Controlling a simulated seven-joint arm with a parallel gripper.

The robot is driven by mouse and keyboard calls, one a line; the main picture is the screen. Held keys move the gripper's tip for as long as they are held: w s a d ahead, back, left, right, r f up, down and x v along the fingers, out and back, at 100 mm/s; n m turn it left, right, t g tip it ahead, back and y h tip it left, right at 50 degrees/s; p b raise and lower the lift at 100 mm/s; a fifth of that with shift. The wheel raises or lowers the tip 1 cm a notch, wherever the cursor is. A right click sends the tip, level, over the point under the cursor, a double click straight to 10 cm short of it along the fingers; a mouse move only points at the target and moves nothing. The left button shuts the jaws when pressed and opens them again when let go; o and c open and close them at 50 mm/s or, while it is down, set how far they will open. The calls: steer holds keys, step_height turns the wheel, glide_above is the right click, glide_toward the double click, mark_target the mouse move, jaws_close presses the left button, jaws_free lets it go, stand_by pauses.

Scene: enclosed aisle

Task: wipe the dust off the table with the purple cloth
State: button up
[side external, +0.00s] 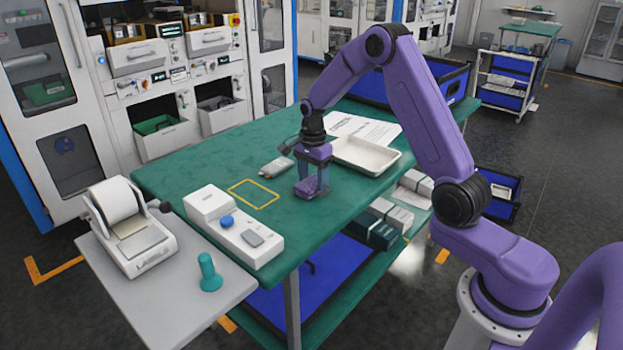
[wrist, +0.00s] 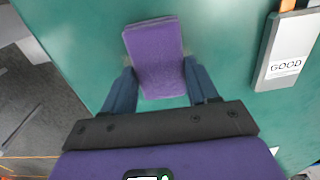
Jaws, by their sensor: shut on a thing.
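The purple cloth (wrist: 155,50) is a folded, thick rectangular pad. My gripper (wrist: 160,85) is shut on it, with one finger on each side of its near part in the wrist view. In the side view my gripper (side external: 311,178) points down, and the purple cloth (side external: 308,190) is at or just above the green table (side external: 200,165) near its front edge. Faint greyish-brown marks show on the green surface beside the cloth in the wrist view; I cannot tell if they are dust.
A grey device (side external: 276,167) marked GOOD lies close to my gripper. A white tray (side external: 366,155) and paper stand behind it. A white button box (side external: 234,228) sits at the table's front left, near a yellow outlined square (side external: 253,194).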

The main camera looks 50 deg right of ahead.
mark_target(337, 173)
steer(key=shift+d+f, duration=0.1)
steer(key=shift+d, duration=5.45)
steer(key=shift+a, duration=6.1)
steer(key=shift+r, duration=3.15)
steer(key=shift+r, duration=1.45)
